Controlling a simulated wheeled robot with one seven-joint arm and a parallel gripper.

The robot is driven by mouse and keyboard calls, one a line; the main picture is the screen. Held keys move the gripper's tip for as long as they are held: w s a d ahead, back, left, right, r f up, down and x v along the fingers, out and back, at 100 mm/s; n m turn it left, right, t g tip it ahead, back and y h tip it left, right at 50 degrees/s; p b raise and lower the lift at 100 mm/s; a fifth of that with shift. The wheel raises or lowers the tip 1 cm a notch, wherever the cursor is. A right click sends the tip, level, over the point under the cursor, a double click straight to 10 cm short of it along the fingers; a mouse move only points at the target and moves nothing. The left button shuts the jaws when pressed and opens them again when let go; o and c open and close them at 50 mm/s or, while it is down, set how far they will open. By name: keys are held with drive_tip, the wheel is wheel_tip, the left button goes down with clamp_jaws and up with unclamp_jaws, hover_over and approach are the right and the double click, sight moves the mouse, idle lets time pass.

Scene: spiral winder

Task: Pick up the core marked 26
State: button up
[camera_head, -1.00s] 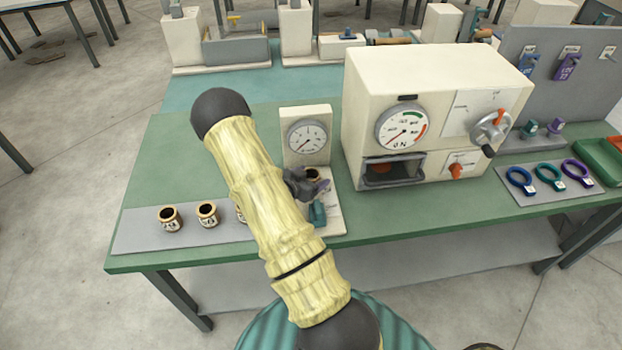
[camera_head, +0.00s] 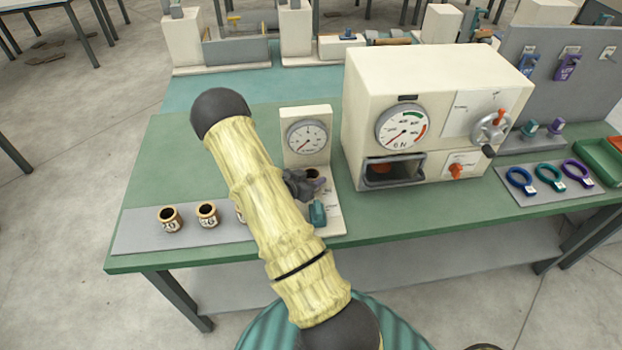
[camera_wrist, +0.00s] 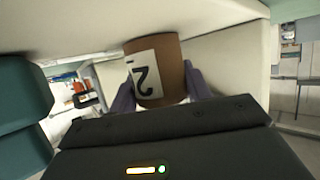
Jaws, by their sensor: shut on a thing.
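A brown core (camera_wrist: 173,66) is between my purple fingertips in the wrist view. Its white label shows a large 2; the rest of the marking is hidden or cannot be read. My gripper (camera_wrist: 160,92) is shut on this core. In the head view my gripper (camera_head: 319,184) is at the small dial stand (camera_head: 305,118), with the dark opening of a core (camera_head: 312,174) showing there. My arm hides part of this area. Two labelled cores (camera_head: 170,220) (camera_head: 207,214) stand upright on the grey mat (camera_head: 135,238), with a third partly behind my arm.
A cream machine (camera_head: 430,110) with a dial, an orange knob and a crank stands close to the right of my gripper. Coloured rings (camera_head: 550,178) lie farther right. The bench (camera_head: 180,135) behind the mat is clear.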

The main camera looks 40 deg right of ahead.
wheel_tip(320, 180, up, 18)
drive_tip(key=shift+b, duration=0.3)
drive_tip(key=shift+f, duration=0.1)
idle(0.7)
